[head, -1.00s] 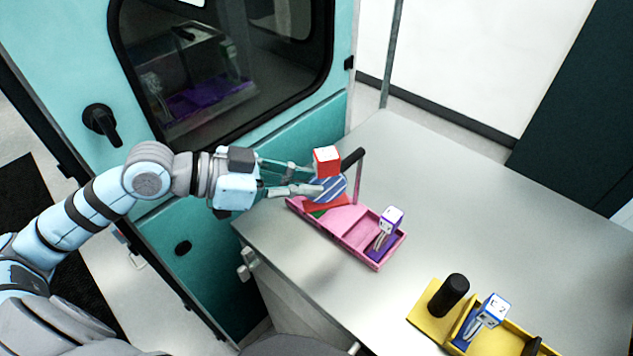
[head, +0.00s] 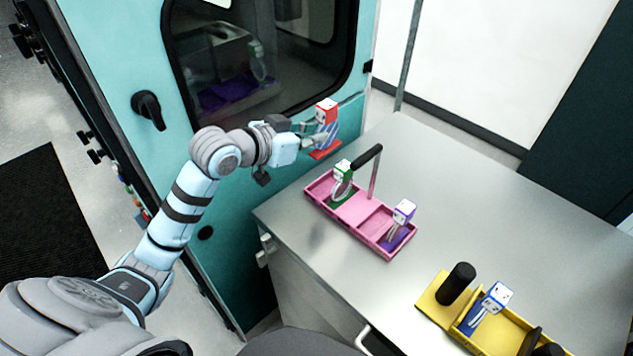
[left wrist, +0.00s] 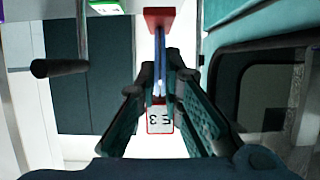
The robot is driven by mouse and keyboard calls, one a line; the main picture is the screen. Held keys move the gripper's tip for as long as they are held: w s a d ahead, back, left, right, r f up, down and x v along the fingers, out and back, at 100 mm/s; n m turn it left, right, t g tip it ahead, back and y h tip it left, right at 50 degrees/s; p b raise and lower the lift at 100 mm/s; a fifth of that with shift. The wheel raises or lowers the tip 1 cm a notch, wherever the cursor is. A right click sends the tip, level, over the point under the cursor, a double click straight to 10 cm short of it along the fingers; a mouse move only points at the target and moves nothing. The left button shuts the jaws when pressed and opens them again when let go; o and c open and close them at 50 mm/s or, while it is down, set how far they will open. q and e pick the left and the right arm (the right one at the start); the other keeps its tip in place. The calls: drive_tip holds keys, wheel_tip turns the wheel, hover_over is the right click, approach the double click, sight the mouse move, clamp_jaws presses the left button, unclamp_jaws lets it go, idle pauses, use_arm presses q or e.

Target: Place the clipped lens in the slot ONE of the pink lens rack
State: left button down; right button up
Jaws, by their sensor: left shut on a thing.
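The red clipped lens (head: 327,112) has a red block on top, a blue-striped disc and a red base. My left gripper (head: 318,137) is shut on its disc and holds it upright in the air, before the teal cabinet and above and beyond the pink rack. The left wrist view shows the lens edge-on (left wrist: 160,118) between the fingers (left wrist: 160,72). The pink lens rack (head: 356,208) stands on the grey table with a black handle. My right gripper is not in view.
A yellow rack (head: 428,299) with a blue-marked lens (head: 489,303) and black posts stands at the table's front right. The teal cabinet (head: 230,262) is beside the table at the left. The table's back right (head: 510,200) is clear.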

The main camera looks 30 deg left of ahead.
use_arm(q)
drive_tip(key=f, duration=0.4)
drive_tip(key=f+b, duration=0.1)
drive_tip(key=f, duration=0.7)
drive_tip(key=shift+w+f+b, duration=0.1)
drive_tip(key=shift+w+b, duration=0.15)
drive_tip(key=shift+b, duration=0.05)
drive_tip(key=shift+s+f, duration=0.1)
drive_tip(key=shift+f, duration=0.2)
drive_tip(key=c, duration=2.2)
unclamp_jaws()
drive_tip(key=shift+f, duration=0.2)
drive_tip(key=o, duration=0.5)
drive_tip(key=shift+r, duration=0.1)
